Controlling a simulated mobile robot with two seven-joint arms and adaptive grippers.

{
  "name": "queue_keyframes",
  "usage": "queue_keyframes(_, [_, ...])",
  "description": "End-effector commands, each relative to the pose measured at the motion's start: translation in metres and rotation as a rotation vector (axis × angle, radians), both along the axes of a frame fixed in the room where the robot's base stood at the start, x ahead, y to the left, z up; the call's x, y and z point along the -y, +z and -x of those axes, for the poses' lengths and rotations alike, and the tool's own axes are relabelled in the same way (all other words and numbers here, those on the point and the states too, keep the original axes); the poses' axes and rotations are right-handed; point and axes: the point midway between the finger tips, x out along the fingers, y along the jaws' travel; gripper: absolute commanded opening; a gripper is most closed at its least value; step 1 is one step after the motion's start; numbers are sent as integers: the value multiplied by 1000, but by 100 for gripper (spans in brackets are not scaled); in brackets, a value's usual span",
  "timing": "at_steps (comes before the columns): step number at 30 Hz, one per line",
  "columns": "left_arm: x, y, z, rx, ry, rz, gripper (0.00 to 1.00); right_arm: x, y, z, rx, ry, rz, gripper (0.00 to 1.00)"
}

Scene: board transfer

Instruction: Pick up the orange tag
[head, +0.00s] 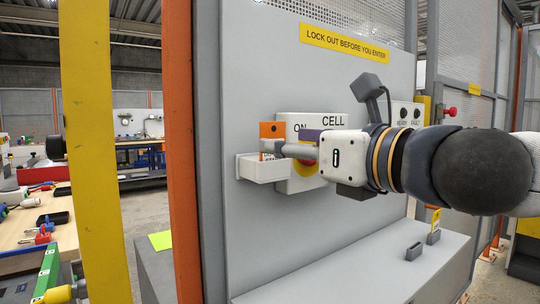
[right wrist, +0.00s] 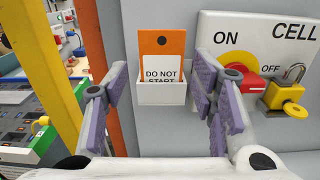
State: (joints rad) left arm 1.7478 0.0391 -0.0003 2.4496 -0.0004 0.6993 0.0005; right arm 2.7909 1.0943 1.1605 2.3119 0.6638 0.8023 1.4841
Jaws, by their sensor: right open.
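The orange tag (right wrist: 151,42) stands upright in a small white holder (right wrist: 160,96) on the grey panel. Its white lower part reads "DO NOT START", and its bottom is hidden in the holder. In the head view the tag's orange top (head: 272,129) shows above the holder (head: 262,170). My right gripper (right wrist: 160,88) is open, with one purple-padded finger to each side of the tag and holder and a gap on both sides. In the head view the right gripper (head: 279,147) is in front of the panel at the tag. My left gripper is not in view.
Right of the holder is the switch box (right wrist: 213,24) marked ON, OFF and CELL, with a red knob (right wrist: 232,70) and a yellow padlock (right wrist: 290,108) close to the right finger. A grey ledge (head: 350,270) lies below. Yellow and orange posts stand left.

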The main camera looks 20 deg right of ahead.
Motion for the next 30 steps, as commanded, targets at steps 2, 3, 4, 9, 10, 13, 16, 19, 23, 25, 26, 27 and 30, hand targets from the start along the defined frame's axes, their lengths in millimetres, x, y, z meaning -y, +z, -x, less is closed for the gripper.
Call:
queue_keyframes(2, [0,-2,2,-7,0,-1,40,-4,-2,-14,-3,0,2,52])
queue_keyframes(3, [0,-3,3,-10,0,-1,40,-7,-2,-22,-3,1,3,52])
queue_keyframes(4, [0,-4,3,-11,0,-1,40,-8,-2,-28,-2,-1,3,52])
queue_keyframes(9, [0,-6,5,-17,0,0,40,-16,0,-49,1,0,3,52])
queue_keyframes(10, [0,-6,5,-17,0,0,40,-16,0,-49,1,0,4,52])
queue_keyframes(13, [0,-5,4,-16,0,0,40,-16,1,-49,3,0,3,52])
queue_keyframes(16, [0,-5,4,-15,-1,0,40,-16,2,-49,3,0,3,47])
queue_keyframes(19, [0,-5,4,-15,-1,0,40,-16,2,-49,3,0,3,28])
queue_keyframes(23, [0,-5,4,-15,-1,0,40,-16,2,-49,3,0,3,28])
queue_keyframes(25, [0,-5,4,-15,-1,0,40,-16,2,-49,3,0,3,28])
queue_keyframes(26, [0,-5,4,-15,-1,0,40,-16,2,-49,3,0,3,28])
queue_keyframes(27, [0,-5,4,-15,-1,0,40,-16,2,-49,3,0,3,28])
queue_keyframes(30, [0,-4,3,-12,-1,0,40,-16,5,-49,5,0,4,28])
